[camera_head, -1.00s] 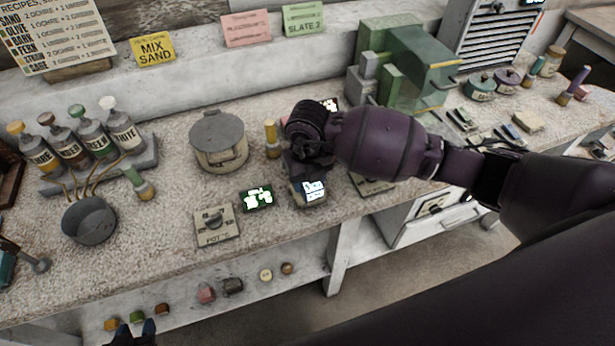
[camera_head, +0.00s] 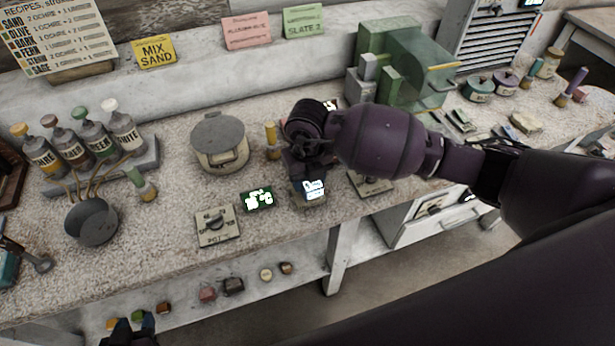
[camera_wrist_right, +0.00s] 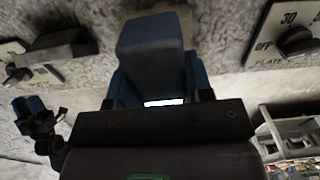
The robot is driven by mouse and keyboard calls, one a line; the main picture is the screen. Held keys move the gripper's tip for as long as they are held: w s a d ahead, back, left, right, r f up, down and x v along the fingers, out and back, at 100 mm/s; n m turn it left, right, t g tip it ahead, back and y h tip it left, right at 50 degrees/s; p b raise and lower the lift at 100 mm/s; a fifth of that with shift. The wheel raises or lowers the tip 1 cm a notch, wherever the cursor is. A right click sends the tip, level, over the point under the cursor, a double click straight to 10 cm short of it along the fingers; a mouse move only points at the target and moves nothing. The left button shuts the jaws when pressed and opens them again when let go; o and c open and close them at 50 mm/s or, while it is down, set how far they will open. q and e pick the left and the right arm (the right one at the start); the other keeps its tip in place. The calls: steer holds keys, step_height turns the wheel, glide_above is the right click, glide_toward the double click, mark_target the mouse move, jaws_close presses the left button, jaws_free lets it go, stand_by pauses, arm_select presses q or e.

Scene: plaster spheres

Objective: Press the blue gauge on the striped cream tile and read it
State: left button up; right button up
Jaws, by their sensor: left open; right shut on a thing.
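The blue gauge (camera_head: 316,200) shows a lit white display in the head view, near the front of the counter. My right gripper (camera_head: 305,172) is shut on it. In the right wrist view the blue-grey gauge body (camera_wrist_right: 153,48) stands out between the fingers (camera_wrist_right: 155,95), with a strip of its lit display below. I cannot tell whether the gauge touches anything beneath it. I cannot make out the striped cream tile in either view. My left gripper (camera_head: 128,332) is open and empty at the bottom left, below the counter's front edge.
A cream dial plate (camera_head: 217,227) and a green lit readout (camera_head: 257,199) lie left of the gauge. Another dial plate (camera_head: 371,186) lies to its right. A lidded pot (camera_head: 220,143) and a yellow-topped bottle (camera_head: 272,141) stand behind.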

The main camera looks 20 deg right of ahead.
steer(key=shift+r+p, duration=0.75)
steer(key=shift+r, duration=0.6)
steer(key=shift+r+p, duration=0.9)
steer(key=shift+r, duration=0.7)
